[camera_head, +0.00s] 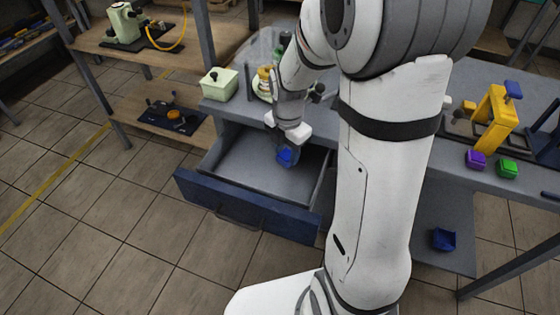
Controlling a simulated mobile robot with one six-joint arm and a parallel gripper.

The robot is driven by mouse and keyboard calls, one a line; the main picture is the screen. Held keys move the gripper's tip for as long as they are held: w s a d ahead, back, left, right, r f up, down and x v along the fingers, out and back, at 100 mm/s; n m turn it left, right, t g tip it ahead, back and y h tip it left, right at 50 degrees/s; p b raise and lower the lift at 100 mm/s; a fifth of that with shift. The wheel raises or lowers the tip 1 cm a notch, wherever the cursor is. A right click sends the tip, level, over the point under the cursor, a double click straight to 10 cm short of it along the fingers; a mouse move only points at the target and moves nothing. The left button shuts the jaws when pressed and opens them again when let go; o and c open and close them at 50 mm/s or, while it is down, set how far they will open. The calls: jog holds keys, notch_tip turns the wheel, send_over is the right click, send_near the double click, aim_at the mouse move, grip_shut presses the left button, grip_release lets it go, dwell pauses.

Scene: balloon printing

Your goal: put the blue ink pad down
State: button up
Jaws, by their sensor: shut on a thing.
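The blue ink pad (286,156) is at the end of my gripper (287,147), over the open drawer (247,172). My gripper is shut on it. The fingertips are small and partly hidden by the wrist. The pad shows inside the outline of the drawer, towards its back right. I cannot tell whether it touches the drawer floor. The drawer has a dark blue front (240,207) and a grey, otherwise bare floor.
A purple block (475,159) and a green block (507,168) sit on the grey table by a yellow press (492,117). A pale green box (219,84) stands left of my arm. My arm hides the table's middle.

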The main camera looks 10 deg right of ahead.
aim_at(286, 178)
notch_tip(286, 178, down, 8)
jog(key=shift+f+b, duration=0.1)
jog(key=shift+b, duration=0.45)
jog(key=shift+f, duration=0.15)
jog(key=o, duration=0.8)
jog(key=shift+w, duration=0.1)
jog(key=shift+o, duration=0.2)
